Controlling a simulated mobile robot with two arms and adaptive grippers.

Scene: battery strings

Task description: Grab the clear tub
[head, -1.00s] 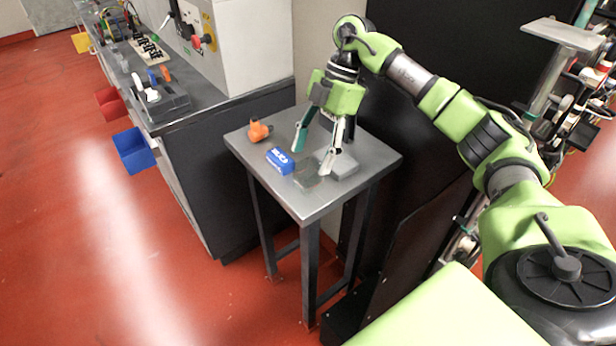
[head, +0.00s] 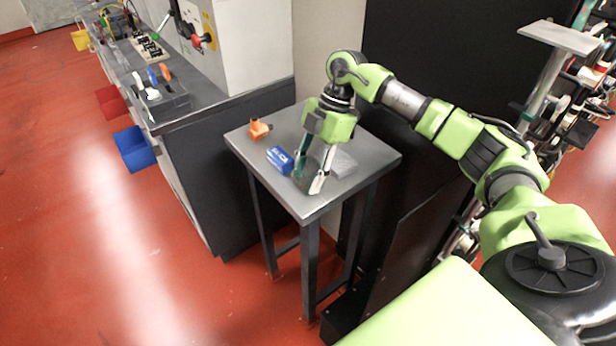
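The clear tub (head: 308,176) is a small see-through, greenish-grey container near the front of the small grey table (head: 312,207). My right gripper (head: 308,182) points down at it, with one finger on each side. The fingers are apart, with the tub between them and partly hidden. I cannot tell whether they press on it. My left gripper is not in view.
On the same table, a blue box (head: 280,160) lies just left of the tub. An orange part (head: 259,130) is at the back left, and a grey block (head: 343,164) is close on the right. A dark workbench (head: 230,150) stands to the left.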

